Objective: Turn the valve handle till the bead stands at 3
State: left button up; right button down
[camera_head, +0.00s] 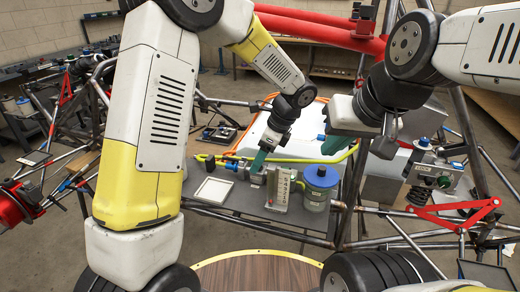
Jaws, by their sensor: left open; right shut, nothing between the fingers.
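A small upright panel with a pale scale strip (282,188) stands on the grey shelf (225,203) in the middle of the head view. Its marks, numbers and bead are too small to read. A small grey block (257,179) with blue fittings (238,166) sits just left of it. I cannot make out the valve handle clearly; my gripper may cover it. My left gripper (258,163), with green fingertips, is open and points down just above the grey block. I cannot tell if it touches anything. My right gripper (334,145) is shut and empty, above and right of the panel.
A blue-lidded jar (316,196) stands right of the panel. A white square tray (213,191) lies at the left of the shelf. A yellow hose (315,159) runs behind. Dark frame tubes and a red bracket (455,214) are at the right.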

pick_arm(q)
jog(key=shift+c, duration=0.4)
grip_shut()
jog(key=n+g, duration=0.1)
jog(key=n, duration=0.1)
jog(key=n+g, duration=0.1)
jog(key=n, duration=0.2)
jog(key=shift+w, duration=0.2)
jog(key=n+g, duration=0.1)
jog(key=n, duration=0.4)
jog(key=shift+w+g+h, duration=0.1)
jog(key=shift+g+h, duration=0.3)
jog(key=shift+n, duration=0.4)
